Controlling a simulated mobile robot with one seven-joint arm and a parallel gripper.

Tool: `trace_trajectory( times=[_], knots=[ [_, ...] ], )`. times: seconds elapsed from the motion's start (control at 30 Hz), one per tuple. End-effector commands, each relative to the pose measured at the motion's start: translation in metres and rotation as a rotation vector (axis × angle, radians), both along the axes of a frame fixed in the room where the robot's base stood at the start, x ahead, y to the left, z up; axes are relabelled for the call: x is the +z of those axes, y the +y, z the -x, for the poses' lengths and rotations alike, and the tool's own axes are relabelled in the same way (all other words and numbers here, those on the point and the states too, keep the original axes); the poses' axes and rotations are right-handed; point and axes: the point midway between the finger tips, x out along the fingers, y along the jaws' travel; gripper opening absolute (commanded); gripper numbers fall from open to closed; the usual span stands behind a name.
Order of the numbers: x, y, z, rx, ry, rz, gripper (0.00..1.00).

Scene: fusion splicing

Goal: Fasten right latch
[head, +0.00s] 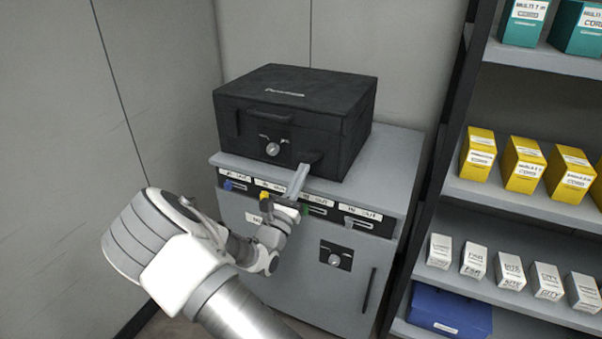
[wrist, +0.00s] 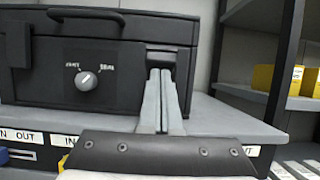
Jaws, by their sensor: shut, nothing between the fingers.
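A black case (head: 293,105) stands closed on a grey cabinet. Its front also fills the left of the wrist view (wrist: 120,60). The right latch (head: 309,157) is at the right end of the case front; in the wrist view its dark part (wrist: 167,53) shows just above my fingertips. My gripper (head: 302,170) is shut and empty, its two grey fingers together (wrist: 162,75) and pointing at the latch. The tips are at or just under it; I cannot tell whether they touch. The fingers hide the latch's lower part.
A round knob (head: 272,149) sits on the case front, left of my fingers. The grey cabinet (head: 345,297) has labelled slots along its top edge, below my fingers. A shelf rack (head: 505,199) with yellow and white boxes stands at the right.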

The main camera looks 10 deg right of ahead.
Motion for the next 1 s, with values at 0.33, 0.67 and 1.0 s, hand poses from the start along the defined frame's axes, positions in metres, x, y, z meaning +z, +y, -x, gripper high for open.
trace_trajectory(
  times=[0.33, 0.67, 1.0],
  knots=[
    [0.007, 0.000, 0.000, -0.001, 0.037, -0.027, 0.00],
    [0.019, -0.001, 0.000, -0.001, 0.093, -0.069, 0.00],
    [0.041, -0.003, -0.003, -0.002, 0.239, -0.178, 0.00]
  ],
)
